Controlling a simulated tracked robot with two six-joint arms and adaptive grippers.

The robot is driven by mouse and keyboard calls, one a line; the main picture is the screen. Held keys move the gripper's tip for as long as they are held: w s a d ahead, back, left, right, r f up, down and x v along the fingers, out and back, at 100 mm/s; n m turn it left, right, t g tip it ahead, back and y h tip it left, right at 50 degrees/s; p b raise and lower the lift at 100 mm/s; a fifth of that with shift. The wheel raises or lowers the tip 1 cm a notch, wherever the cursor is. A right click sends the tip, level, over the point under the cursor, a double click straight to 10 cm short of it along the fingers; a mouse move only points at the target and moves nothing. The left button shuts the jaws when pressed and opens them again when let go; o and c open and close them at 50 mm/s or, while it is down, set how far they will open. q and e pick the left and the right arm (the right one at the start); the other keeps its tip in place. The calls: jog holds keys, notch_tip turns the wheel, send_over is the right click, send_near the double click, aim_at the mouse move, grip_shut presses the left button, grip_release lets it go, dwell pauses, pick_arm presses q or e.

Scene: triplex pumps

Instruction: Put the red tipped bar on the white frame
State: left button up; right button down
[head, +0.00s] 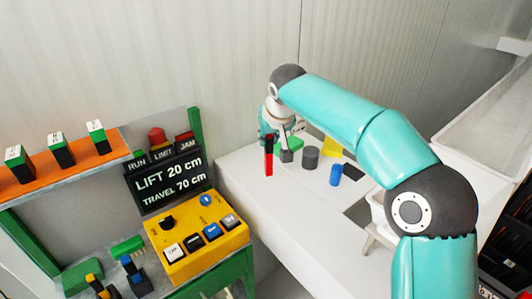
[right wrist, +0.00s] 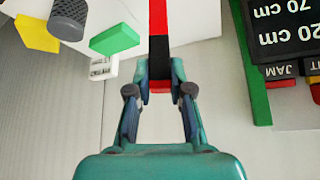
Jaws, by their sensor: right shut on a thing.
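The red tipped bar (head: 268,165) is upright, black with red parts, in my right gripper (head: 268,138) at the back left of the white table. In the right wrist view the bar (right wrist: 159,45) shows black in the middle and red at both visible parts, with its near end between the fingertips (right wrist: 159,88). My right gripper is shut on it. A small white slotted piece (right wrist: 103,68) is beside the bar, next to a green block (right wrist: 115,40). I cannot tell whether this piece is the white frame. My left gripper is not in view.
On the white table (head: 240,172) stand a dark grey cylinder (head: 310,157), a blue cylinder (head: 335,174) and a yellow piece (head: 331,146). A yellow control box (head: 197,236) and black sign (head: 164,178) stand at left. The table's front left part is clear.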

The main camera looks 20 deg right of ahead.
jog(key=shift+f+b, duration=0.8)
jog(key=shift+f, duration=0.7)
jog(key=c, duration=1.1)
grip_release()
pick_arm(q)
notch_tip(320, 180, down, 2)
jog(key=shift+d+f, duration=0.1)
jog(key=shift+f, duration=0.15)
pick_arm(e)
jog(key=shift+o, duration=0.2)
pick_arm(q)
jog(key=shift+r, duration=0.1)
pick_arm(e)
jog(key=shift+r, duration=0.2)
jog(key=v, duration=1.2)
jog(key=shift+f, duration=0.1)
